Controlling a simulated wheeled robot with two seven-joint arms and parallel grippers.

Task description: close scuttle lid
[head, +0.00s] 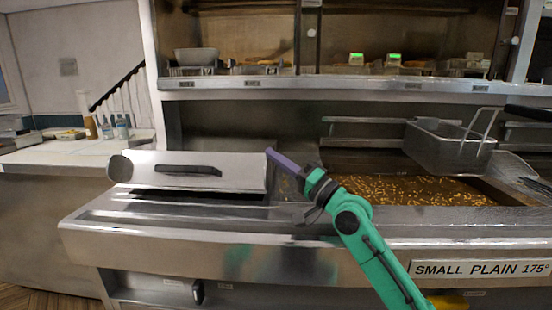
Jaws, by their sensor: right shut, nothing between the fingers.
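The scuttle lid (220,180) is a flat steel panel with a black bar handle (188,170), at the left of the range top. A dark gap shows under its front edge, and its panel looks slightly tilted; I cannot tell how far it stands open. My right gripper (271,153), with purple fingers on a green arm, is shut and empty. Its fingertips are at the lid's right edge in the picture; I cannot tell whether they touch it. The inside of the scuttle is hidden. My left gripper is not in view.
A fryer pan (420,190) of oil with floating bits lies right of my gripper. A wire basket (448,148) hangs above it. A heated cabinet shelf (350,83) runs along the back. A white counter (70,152) with bottles stands at the left.

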